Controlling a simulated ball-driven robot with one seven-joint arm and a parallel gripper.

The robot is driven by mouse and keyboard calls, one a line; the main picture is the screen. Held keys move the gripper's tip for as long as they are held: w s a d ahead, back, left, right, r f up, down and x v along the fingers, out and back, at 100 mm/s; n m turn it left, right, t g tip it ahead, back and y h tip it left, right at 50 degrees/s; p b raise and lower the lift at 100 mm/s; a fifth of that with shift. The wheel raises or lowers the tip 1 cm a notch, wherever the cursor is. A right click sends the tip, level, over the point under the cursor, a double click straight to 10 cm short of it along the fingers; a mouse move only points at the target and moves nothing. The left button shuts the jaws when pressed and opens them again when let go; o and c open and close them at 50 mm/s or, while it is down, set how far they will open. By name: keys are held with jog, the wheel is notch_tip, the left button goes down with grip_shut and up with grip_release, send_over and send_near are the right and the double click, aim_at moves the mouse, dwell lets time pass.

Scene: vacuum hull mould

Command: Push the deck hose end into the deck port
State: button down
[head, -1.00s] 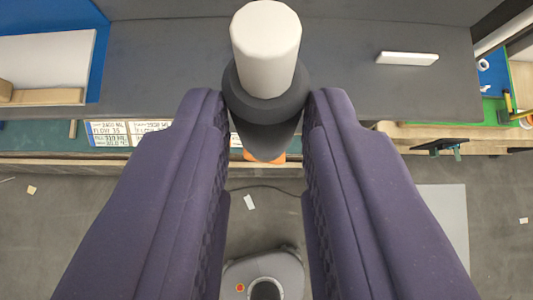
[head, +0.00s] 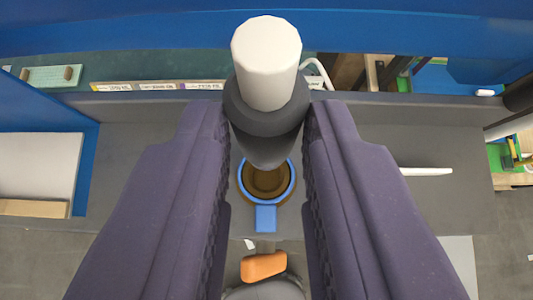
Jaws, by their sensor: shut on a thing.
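My gripper (head: 266,135) is shut on the deck hose end (head: 266,65), its two purple jaws pressing on either side. The hose end has a white cylindrical top, a dark grey collar and a grey tapering lower part. A blue ring with a brown inside (head: 266,207), which looks like the deck port, lies beyond the hose end on the grey surface. The tapering part overlaps the ring's upper edge in the picture. I cannot tell the gap between them, but they appear apart. A blue tab extends from the ring.
The grey deck (head: 400,145) is mostly clear around the ring. A white bar (head: 425,171) lies to the right. An orange piece (head: 263,266) shows between my jaws. A blue-framed white panel (head: 38,168) is at left, and a blue beam (head: 420,25) crosses the top.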

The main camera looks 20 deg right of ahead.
aim_at(266, 169)
jog(key=shift+s+f+b, duration=0.1)
jog(key=shift+f+b, duration=2.3)
jog(key=shift+f, duration=0.45)
jog(key=shift+b, duration=0.5)
jog(key=shift+f+b, duration=1.55)
jog(key=shift+b, duration=0.05)
jog(key=c, duration=0.8)
grip_release()
jog(key=v, duration=0.8)
